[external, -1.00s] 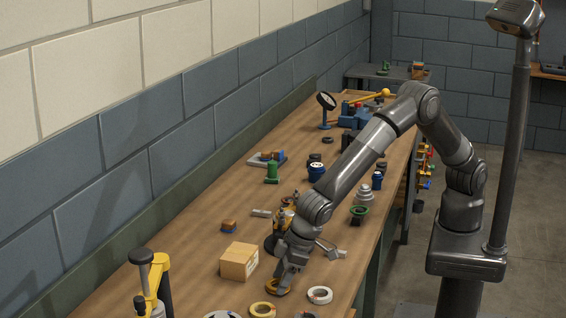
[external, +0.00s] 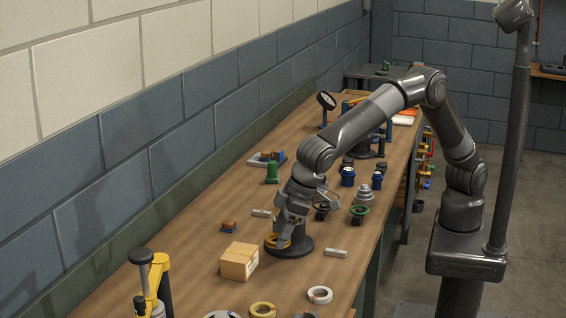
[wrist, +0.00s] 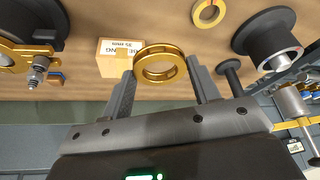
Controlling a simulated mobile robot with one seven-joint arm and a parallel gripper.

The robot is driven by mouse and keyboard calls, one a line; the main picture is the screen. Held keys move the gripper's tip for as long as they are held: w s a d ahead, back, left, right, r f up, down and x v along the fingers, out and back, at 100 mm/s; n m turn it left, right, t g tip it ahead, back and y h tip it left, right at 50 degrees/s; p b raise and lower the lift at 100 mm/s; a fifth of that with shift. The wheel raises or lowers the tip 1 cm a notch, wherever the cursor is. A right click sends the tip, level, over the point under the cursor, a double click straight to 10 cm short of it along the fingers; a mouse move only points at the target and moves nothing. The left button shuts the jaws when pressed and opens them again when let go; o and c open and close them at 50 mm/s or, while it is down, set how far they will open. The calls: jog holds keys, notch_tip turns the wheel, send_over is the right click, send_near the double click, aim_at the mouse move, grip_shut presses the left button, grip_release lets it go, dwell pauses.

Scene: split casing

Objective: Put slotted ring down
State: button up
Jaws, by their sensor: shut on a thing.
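The slotted ring (wrist: 160,50) is a flat golden ring with openings in its rim. In the wrist view it sits between the two fingers of my gripper (wrist: 162,66), which is shut on it. In the external view my gripper (external: 281,236) hangs down and the orange-gold ring (external: 276,243) shows at its tips. There the ring overlaps the black round base (external: 301,250) of a stand. I cannot tell its exact height or whether it touches the base. The arm hides part of the stand.
A cardboard box (external: 238,262) stands close to the left of the base, and a small grey block (external: 336,253) lies to its right. A yellow ring (external: 262,310) and a white ring (external: 320,295) lie nearer the camera. Bare wood shows between the box and these rings.

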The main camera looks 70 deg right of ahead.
jog(key=w+d+r+m+h, duration=0.1)
jog(key=w+d+m, duration=0.3)
jog(key=w+d, duration=1.75)
jog(key=w+d+m+h, duration=0.1)
jog(key=w+d, duration=0.2)
jog(key=d, duration=1)
jog(key=w+d+m+h, duration=0.15)
jog(key=w+d, duration=0.25)
jog(key=d, duration=0.9)
jog(key=s+d+m, duration=0.2)
jog(key=d+m, duration=0.2)
jog(key=d, duration=2.2)
jog(key=s+d+m, duration=0.1)
jog(key=s+d, duration=0.2)
jog(key=d, duration=0.5)
jog(key=s+d+m+h, duration=0.1)
jog(key=s+d, duration=0.3)
jog(key=d, duration=0.4)
jog(key=s+d+m, duration=0.1)
jog(key=s+d, duration=0.2)
jog(key=d, duration=0.5)
jog(key=shift+n+g, duration=0.25)
jog(key=shift+g, duration=0.15)
jog(key=f, duration=1)
jog(key=shift+a+f, duration=0.2)
jog(key=shift+a, duration=0.2)
jog(key=shift+f, duration=2.15)
